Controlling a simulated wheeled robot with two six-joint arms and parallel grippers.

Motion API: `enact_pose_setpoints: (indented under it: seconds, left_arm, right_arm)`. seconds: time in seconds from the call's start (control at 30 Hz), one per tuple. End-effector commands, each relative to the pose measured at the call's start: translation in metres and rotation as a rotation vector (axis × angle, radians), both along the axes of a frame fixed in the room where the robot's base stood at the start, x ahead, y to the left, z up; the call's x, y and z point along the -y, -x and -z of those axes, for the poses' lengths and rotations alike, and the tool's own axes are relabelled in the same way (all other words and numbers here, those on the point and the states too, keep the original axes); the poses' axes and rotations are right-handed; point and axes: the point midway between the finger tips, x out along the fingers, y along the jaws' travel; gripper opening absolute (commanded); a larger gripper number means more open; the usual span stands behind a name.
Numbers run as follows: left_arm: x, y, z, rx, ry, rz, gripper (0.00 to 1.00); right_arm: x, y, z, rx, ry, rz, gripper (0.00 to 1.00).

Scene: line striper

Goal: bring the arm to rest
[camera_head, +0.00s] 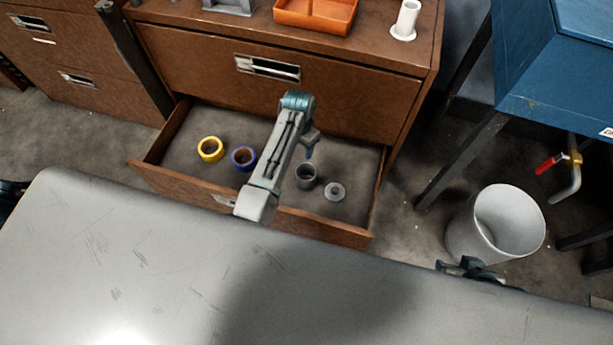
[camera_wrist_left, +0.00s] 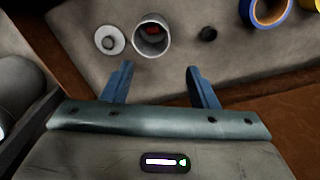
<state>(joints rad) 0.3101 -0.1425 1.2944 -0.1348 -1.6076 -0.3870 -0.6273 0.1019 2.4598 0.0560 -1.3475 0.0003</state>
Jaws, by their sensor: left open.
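My left arm reaches over the open drawer (camera_head: 330,229) of the brown cabinet. My left gripper (camera_head: 309,153) points down above the drawer, close to a grey cup (camera_head: 306,177). In the left wrist view my left gripper (camera_wrist_left: 160,84) has its two blue fingers apart with nothing between them. Beyond the fingertips the cup (camera_wrist_left: 152,50) stands with something red inside. A round grey lid-like disc (camera_head: 335,192) lies beside it on the drawer floor.
The drawer also holds a yellow tape roll (camera_head: 210,141), a blue tape roll (camera_head: 234,158) and a small dark piece (camera_wrist_left: 207,34). An orange tray (camera_head: 316,27) and a white spool-like piece (camera_head: 406,20) sit on the cabinet. A white bin (camera_head: 470,232) stands right, near a blue cabinet (camera_head: 556,65).

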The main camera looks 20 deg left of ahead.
Motion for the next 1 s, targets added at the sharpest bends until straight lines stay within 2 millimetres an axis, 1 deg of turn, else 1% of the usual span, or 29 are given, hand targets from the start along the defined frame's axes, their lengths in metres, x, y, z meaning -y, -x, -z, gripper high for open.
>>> enact_pose_setpoints:
  seconds: [0.03, 0.1, 0.2, 0.3, 0.83, 0.93, 0.97, 1.0]
  left_arm:
    - [0.0, 0.0, -0.012, 0.003, 0.0, 0.0, 0.53]
    - [0.0, 0.0, -0.021, 0.002, 0.0, -0.001, 0.53]
    - [0.0, 0.0, -0.031, 0.0, -0.001, -0.001, 0.53]
    - [0.0, 0.0, -0.036, 0.001, 0.0, -0.001, 0.53]
    - [-0.001, 0.001, -0.036, 0.002, -0.001, -0.003, 0.53]
    - [-0.008, 0.013, -0.032, 0.014, -0.002, -0.024, 0.53]
    - [-0.013, 0.02, -0.03, 0.021, -0.004, -0.036, 0.53]
    - [-0.02, 0.03, -0.027, 0.033, -0.006, -0.056, 0.53]
  right_arm:
    - [0.002, 0.001, -0.005, -0.014, 0.008, 0.001, 0.36]
    - [0.004, 0.003, -0.006, -0.034, 0.018, 0.002, 0.36]
    - [0.006, 0.005, -0.008, -0.053, 0.028, 0.004, 0.36]
    - [0.007, 0.006, -0.008, -0.062, 0.033, 0.005, 0.36]
    - [0.007, 0.007, -0.008, -0.065, 0.034, 0.005, 0.36]
    - [0.007, 0.007, -0.008, -0.065, 0.034, 0.005, 0.36]
    - [0.007, 0.007, -0.008, -0.065, 0.034, 0.005, 0.36]
    - [0.007, 0.007, -0.008, -0.065, 0.034, 0.005, 0.36]
